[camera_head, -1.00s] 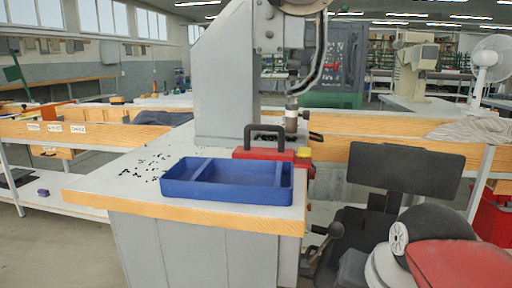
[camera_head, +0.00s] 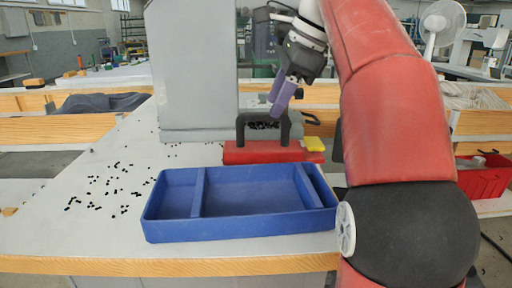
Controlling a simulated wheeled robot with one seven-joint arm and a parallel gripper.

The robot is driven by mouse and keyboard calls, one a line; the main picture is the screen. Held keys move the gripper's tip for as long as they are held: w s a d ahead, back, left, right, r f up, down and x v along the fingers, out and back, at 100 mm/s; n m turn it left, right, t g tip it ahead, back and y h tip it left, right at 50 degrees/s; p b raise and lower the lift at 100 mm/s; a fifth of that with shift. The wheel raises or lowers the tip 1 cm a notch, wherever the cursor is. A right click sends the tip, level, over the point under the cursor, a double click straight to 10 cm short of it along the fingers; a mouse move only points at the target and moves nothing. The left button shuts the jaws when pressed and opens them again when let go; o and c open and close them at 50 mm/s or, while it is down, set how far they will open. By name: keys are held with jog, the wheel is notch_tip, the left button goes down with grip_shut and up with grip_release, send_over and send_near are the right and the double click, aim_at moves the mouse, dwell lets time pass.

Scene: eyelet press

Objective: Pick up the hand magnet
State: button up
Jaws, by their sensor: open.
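The hand magnet (camera_head: 262,154) is a red bar with a black arched handle and a yellow block at its right end. It lies on the grey worktable behind the blue tray. My gripper (camera_head: 277,104) reaches down from the upper right with purple-grey fingers. It is open, and its fingertips are at the top of the black handle, overlapping it in the picture. I cannot tell whether the fingers touch the handle or stand on both sides of it. Nothing shows as held.
The blue divided tray (camera_head: 250,222) stands in front of the magnet and looks empty. Small black eyelets lie scattered on the table to the left. The grey press body (camera_head: 192,75) rises behind the magnet. A red crate (camera_head: 484,179) is at right.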

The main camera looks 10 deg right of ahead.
aim_at(265, 120)
jog(key=b+x, duration=0.2)
jog(key=x, duration=0.4)
jog(key=shift+w+f+b, duration=0.3)
jog(key=shift+f+b, duration=0.05)
jog(key=shift+f, duration=0.05)
jog(key=shift+r, duration=0.15)
grip_shut()
